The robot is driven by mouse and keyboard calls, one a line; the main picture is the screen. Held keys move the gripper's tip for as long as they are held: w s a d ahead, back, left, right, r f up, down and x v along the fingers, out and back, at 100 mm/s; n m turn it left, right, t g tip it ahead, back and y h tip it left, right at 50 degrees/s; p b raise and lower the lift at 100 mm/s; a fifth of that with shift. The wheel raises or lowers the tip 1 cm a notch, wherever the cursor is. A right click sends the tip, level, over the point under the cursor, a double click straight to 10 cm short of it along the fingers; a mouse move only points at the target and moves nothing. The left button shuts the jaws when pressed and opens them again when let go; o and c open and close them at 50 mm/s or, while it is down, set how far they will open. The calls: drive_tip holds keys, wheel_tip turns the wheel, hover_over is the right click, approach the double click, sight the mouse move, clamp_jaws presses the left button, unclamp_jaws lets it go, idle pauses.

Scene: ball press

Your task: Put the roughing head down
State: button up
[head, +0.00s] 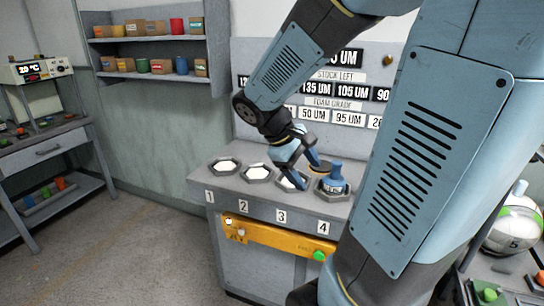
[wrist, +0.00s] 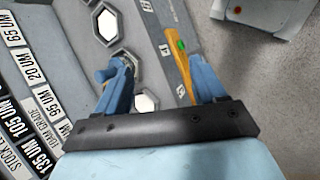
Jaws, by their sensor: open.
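A blue-handled head (head: 336,178) stands in the hexagonal socket at label 4 of the grey bench. I take it to be the roughing head, though no marking shows. It also appears beside the left finger in the wrist view (wrist: 101,75), partly hidden by that finger. My gripper (head: 302,178) is open, its fingers spread over the bench near sockets 3 and 4. In the wrist view (wrist: 160,88) nothing sits between its fingertips. I cannot tell whether a finger touches the head. Socket 3 (wrist: 146,103) looks empty, with a white bottom, partly behind the finger.
Sockets 1 (head: 225,166) and 2 (head: 256,172) look empty. An upright label board (head: 335,75) stands behind the bench. A yellow strip (head: 270,237) with a green button (head: 319,255) runs along the front. A ball (head: 513,230) lies at right. Floor at left is clear.

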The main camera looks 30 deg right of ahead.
drive_tip(key=s+a+r+m+t+y, duration=0.2)
drive_tip(key=a+r+t+y, duration=0.1)
drive_tip(key=a+r, duration=0.1)
drive_tip(key=s+a+r+m+t+y, duration=0.2)
drive_tip(key=a+r+t+y, duration=0.1)
drive_tip(key=a, duration=0.4)
drive_tip(key=shift+s+a+r+t, duration=0.15)
drive_tip(key=shift+s+r+t, duration=0.2)
drive_tip(key=shift+r+t, duration=0.3)
